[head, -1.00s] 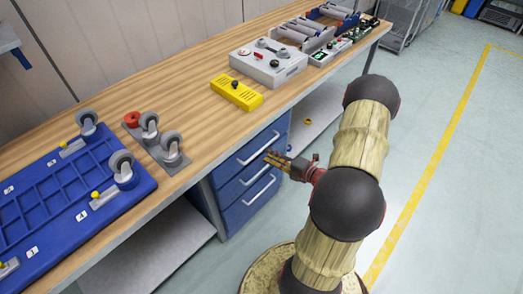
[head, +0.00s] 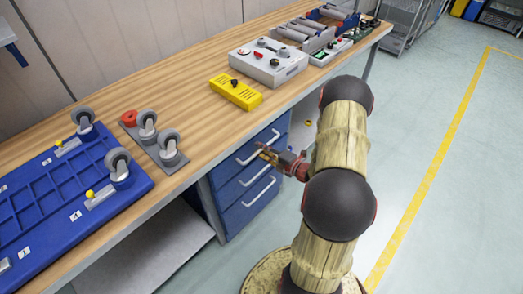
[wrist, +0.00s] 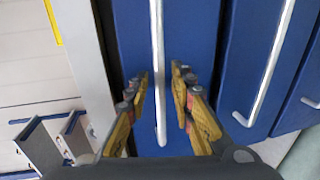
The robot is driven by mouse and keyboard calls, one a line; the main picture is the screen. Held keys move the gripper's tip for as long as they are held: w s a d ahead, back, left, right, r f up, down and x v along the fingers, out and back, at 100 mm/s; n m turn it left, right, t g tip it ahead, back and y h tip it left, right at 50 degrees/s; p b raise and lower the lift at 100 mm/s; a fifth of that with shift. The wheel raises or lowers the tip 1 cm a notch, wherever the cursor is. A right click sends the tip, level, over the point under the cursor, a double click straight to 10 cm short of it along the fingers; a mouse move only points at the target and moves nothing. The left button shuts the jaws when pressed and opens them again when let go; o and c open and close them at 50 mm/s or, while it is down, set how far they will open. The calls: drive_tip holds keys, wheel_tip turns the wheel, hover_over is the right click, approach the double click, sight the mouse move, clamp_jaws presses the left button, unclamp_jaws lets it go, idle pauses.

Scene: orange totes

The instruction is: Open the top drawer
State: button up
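The blue top drawer (head: 264,139) is flush with its cabinet under the workbench and appears closed. Its pale bar handle (wrist: 158,55) runs up the middle of the wrist view. My gripper (wrist: 160,84) is open, with one yellow-and-dark finger on each side of this handle. A small gap shows between each fingertip and the bar. In the head view, my gripper (head: 262,151) is in front of the top drawer's handle (head: 248,158) and hides part of it.
Two lower blue drawers, the middle one (head: 233,191) and the bottom one (head: 240,215), have similar handles. The wooden workbench (head: 190,120) overhangs the cabinet and carries a yellow box (head: 236,93) and a grey control box (head: 268,66). The floor (head: 430,190) on the right is clear.

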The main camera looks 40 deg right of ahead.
drive_tip(key=shift+c, duration=0.8)
drive_tip(key=c, duration=0.4)
clamp_jaws()
